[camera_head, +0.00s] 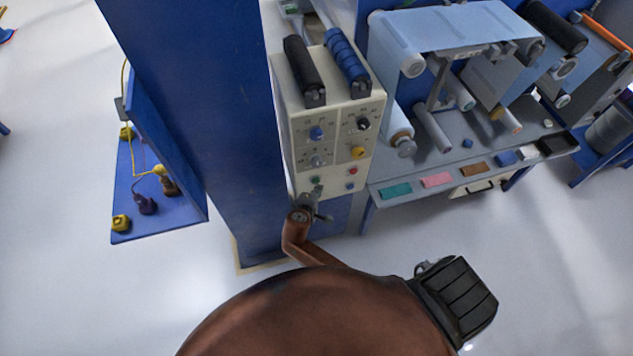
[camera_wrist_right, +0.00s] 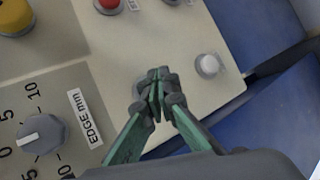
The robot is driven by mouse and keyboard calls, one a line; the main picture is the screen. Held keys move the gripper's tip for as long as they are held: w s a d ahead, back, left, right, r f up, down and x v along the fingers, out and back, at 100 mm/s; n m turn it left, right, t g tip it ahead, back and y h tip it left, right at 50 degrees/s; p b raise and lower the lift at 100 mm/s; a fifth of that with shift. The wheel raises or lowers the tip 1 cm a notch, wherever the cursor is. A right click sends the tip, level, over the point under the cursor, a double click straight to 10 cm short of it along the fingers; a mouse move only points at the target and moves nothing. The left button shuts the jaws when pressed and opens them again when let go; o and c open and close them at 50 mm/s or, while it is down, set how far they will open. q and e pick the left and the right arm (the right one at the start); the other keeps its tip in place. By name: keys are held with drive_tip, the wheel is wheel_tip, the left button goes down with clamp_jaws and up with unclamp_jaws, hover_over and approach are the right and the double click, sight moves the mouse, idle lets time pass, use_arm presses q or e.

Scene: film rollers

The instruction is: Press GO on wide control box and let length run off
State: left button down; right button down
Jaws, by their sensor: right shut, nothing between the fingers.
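The cream control box (camera_head: 334,150) stands beside a blue column, with knobs above and small buttons at the bottom of its face. A white button (camera_wrist_right: 207,65) and a red button (camera_wrist_right: 107,5) lie clear of the fingers. No GO label is readable. My left gripper is out of view.
Light blue film (camera_head: 455,28) runs over rollers on the grey machine to the right. Coloured patches, including a teal one (camera_head: 396,191), line its front edge. A grey EDGE mm knob (camera_wrist_right: 42,133) sits near the gripper. The blue column (camera_head: 200,100) stands left of the box.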

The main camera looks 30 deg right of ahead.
drive_tip(key=shift+w, duration=0.1)
idle(0.4)
drive_tip(key=shift+w+d, duration=0.1)
drive_tip(key=shift+w, duration=0.2)
drive_tip(key=shift+w+d, duration=0.1)
drive_tip(key=shift+w, duration=0.4)
idle(0.9)
drive_tip(key=shift+s, duration=0.1)
drive_tip(key=shift+s+a+p, duration=0.2)
drive_tip(key=shift+s+p, duration=0.45)
drive_tip(key=shift+s, duration=0.15)
drive_tip(key=shift+s+a+p, duration=0.2)
drive_tip(key=shift+s+p, duration=0.2)
drive_tip(key=shift+s, duration=0.4)
drive_tip(key=shift+s+a+p, duration=0.2)
drive_tip(key=shift+s+p, duration=0.15)
drive_tip(key=shift+s, duration=0.5)
drive_tip(key=shift+s+a+p, duration=0.2)
drive_tip(key=shift+s+p, duration=0.2)
drive_tip(key=shift+s, duration=0.4)
